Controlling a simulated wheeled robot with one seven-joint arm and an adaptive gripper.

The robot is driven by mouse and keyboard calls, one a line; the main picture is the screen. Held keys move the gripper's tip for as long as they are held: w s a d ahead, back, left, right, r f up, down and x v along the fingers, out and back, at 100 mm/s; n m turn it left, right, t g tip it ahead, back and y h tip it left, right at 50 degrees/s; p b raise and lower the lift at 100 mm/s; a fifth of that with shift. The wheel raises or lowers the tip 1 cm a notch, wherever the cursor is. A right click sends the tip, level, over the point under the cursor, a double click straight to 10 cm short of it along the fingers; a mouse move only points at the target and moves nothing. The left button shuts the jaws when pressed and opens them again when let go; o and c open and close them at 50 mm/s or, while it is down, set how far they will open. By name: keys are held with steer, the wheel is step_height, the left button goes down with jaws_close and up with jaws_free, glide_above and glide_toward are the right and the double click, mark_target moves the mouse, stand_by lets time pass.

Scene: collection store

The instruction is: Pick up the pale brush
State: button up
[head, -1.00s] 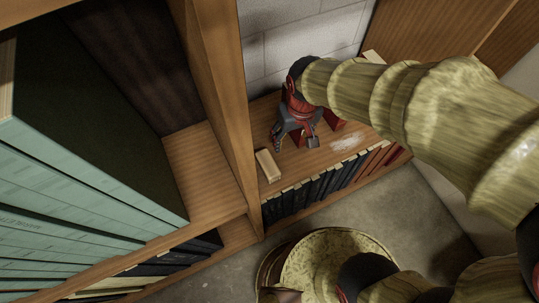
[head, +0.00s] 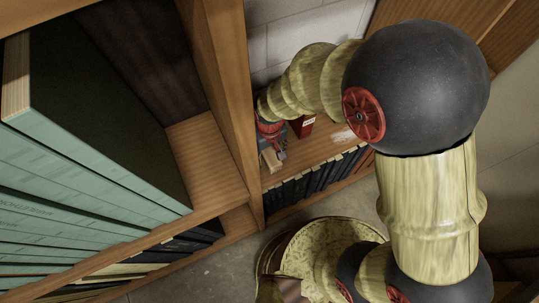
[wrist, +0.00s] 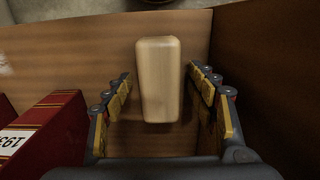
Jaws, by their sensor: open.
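The pale brush (wrist: 158,85) is a plain, light, block-like piece on the wooden shelf. In the wrist view it lies lengthwise between the two fingers of my gripper (wrist: 161,78), with a gap on each side. My gripper is open and touches neither side of it. I cannot tell whether the fingertips are level with the brush or still above it. In the head view part of the brush (head: 270,161) shows at the shelf's left end, beside my gripper (head: 277,150). My arm hides some of the shelf there.
A red box-like volume with a white label (wrist: 45,135) stands left of my gripper, and shows red in the head view (head: 303,125). A wooden upright (head: 232,110) rises close to the left of the brush. Dark books (head: 310,186) fill the shelf below.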

mark_target(269, 153)
steer(key=shift+f, duration=0.2)
steer(key=shift+c, duration=1.1)
steer(key=c, duration=1.1)
step_height(269, 153, up, 10)
steer(key=shift+r+p, duration=0.1)
steer(key=shift+p, duration=0.4)
steer(key=o, duration=0.7)
steer(key=shift+c, duration=0.2)
steer(key=c, duration=0.4)
